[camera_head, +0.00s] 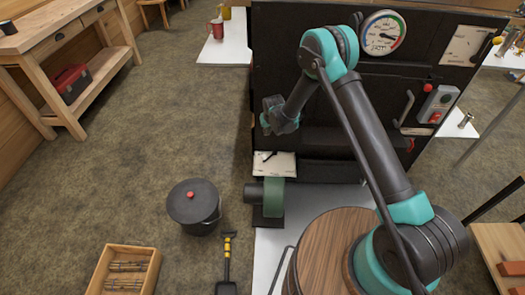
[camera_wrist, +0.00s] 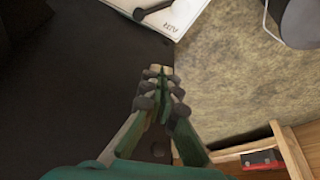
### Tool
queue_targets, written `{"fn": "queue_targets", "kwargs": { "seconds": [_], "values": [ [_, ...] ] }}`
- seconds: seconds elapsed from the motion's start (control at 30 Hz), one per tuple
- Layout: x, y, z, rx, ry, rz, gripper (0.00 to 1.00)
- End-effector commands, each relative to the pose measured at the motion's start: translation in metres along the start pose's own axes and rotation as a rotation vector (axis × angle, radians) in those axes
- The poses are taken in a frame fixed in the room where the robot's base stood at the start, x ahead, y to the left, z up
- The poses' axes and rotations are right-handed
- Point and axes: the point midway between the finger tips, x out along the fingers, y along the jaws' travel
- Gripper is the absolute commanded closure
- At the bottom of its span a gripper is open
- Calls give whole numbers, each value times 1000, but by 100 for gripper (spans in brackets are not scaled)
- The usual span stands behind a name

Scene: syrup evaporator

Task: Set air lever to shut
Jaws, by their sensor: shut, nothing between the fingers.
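The air lever (camera_head: 267,156) is a small dark handle on a pale plate (camera_head: 285,166) above the green blower at the front left of the black evaporator. In the wrist view the lever (camera_wrist: 154,9) shows at the top edge, partly cut off, on the plate marked AIR (camera_wrist: 184,13). My gripper (camera_wrist: 161,73) is shut and empty, with its fingertips apart from the lever in that picture. In the head view my wrist is above the plate, beside the evaporator's left edge; the fingertips cannot be made out there. The lever's exact setting is unclear.
A black lidded pot (camera_head: 194,203), a shovel (camera_head: 227,265) and a wooden crate (camera_head: 125,270) are on the floor at left. A workbench (camera_head: 45,35) stands at the upper left. The evaporator front (camera_head: 330,75) carries a round gauge (camera_head: 382,33). Floor left of the evaporator is mostly clear.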

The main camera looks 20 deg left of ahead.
Motion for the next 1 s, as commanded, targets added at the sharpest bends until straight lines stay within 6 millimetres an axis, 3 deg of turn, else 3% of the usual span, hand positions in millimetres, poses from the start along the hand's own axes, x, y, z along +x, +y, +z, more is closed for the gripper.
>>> {"fn": "queue_targets", "kwargs": {
  "seconds": [0.1,0.2,0.43,0.93,1.0],
  "values": [
    [19,-18,4,-19,0,-6,100],
    [26,-23,5,-23,-1,-8,100],
    [47,-23,6,-24,-1,-8,100],
    [127,-24,6,-24,-1,-8,100],
    [125,-24,18,-24,-1,-8,100]
  ]
}}
